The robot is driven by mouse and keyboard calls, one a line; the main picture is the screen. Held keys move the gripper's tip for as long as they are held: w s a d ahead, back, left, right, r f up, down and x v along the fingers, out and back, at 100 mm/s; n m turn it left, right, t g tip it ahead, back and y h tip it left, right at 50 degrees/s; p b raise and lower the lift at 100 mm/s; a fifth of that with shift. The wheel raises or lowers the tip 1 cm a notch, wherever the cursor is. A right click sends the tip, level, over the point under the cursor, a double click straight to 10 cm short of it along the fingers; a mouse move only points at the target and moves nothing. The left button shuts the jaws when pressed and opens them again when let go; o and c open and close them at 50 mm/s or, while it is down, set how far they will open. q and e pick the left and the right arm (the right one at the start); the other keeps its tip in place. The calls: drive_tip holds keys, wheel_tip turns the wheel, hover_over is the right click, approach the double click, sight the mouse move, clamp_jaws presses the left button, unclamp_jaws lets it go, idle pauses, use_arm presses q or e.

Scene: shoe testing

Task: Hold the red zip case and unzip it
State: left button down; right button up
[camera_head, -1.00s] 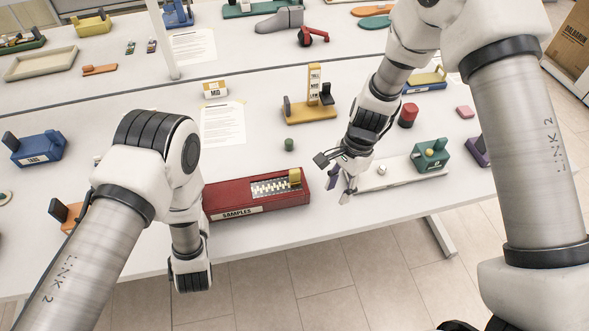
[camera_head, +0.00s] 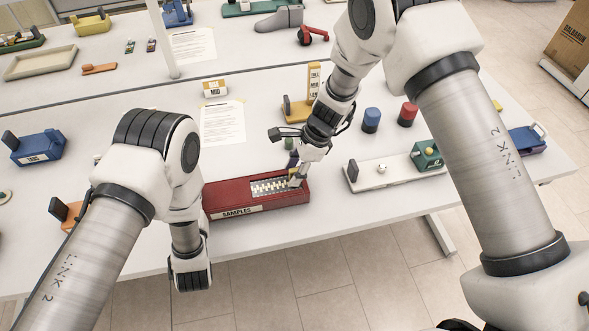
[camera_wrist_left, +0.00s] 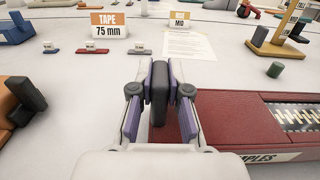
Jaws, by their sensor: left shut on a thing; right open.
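The red zip case (camera_head: 275,203), labelled SAMPLES, lies near the table's front edge. A pale toothed zip strip (camera_head: 268,187) runs along its top. The case also shows at the right of the left wrist view (camera_wrist_left: 228,122). There my left gripper (camera_wrist_left: 159,78) is shut on an upright dark tab (camera_wrist_left: 159,94) at the case's left end. In the head view my left wrist hides those fingers. My right gripper (camera_head: 294,172) is open over the right end of the zip strip, at the yellow slider, which it mostly hides. I cannot tell whether its fingers touch the slider.
A small green cylinder (camera_head: 289,144) stands behind the case. A white board (camera_head: 380,176) with a dark upright end lies to the right. Blue (camera_head: 371,120) and red (camera_head: 408,114) cylinders stand behind it. A paper sheet (camera_head: 222,124) lies behind the case.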

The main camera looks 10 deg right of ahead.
clamp_jaws()
approach(259, 189)
drive_tip(key=a+f, duration=0.4)
drive_tip(key=shift+w+f, duration=0.1)
drive_tip(key=shift+f, duration=0.15)
unclamp_jaws()
drive_tip(key=v, duration=1.2)
